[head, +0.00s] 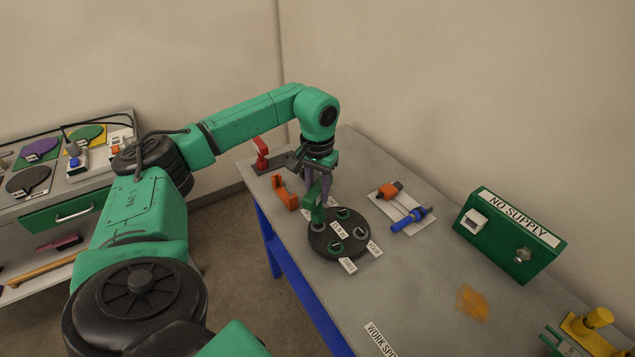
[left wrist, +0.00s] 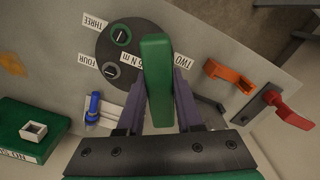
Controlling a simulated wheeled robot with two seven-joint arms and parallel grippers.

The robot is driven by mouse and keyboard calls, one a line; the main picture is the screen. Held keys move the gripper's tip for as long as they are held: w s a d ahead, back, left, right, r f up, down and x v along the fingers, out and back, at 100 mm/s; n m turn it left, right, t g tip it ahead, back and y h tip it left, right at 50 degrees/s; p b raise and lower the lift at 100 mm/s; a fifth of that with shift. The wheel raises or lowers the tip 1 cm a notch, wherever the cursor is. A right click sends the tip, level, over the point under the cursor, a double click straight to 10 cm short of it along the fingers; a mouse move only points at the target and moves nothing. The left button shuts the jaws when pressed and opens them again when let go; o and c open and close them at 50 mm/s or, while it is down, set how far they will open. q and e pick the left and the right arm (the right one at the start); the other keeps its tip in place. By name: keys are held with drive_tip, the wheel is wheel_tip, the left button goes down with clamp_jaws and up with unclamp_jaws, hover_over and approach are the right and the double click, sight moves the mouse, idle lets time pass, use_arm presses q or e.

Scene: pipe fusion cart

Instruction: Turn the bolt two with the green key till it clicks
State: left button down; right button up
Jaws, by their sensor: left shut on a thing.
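My left gripper (head: 318,180) is over the far left part of the round black disc (head: 325,250) on the grey bench. It is shut on the green key (head: 317,205), which stands roughly upright with its lower end at the disc. In the left wrist view the green key (left wrist: 157,80) fills the middle between the two fingers. The label TWO (left wrist: 183,62) shows beside the key, and bolt two is hidden behind it. I cannot tell how fully the key is seated. My right gripper is not in view.
An orange bracket (head: 284,193) and a red clamp (head: 261,152) stand left of the disc. A pale plate (head: 406,201) with an orange and a blue tool lies right of it. A green NO SUPPLY box (head: 508,235) stands farther right.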

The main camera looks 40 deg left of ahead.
use_arm(q)
drive_tip(key=shift+r, duration=0.3)
drive_tip(key=shift+r, duration=0.15)
drive_tip(key=shift+r+p, duration=0.95)
drive_tip(key=shift+f, duration=0.1)
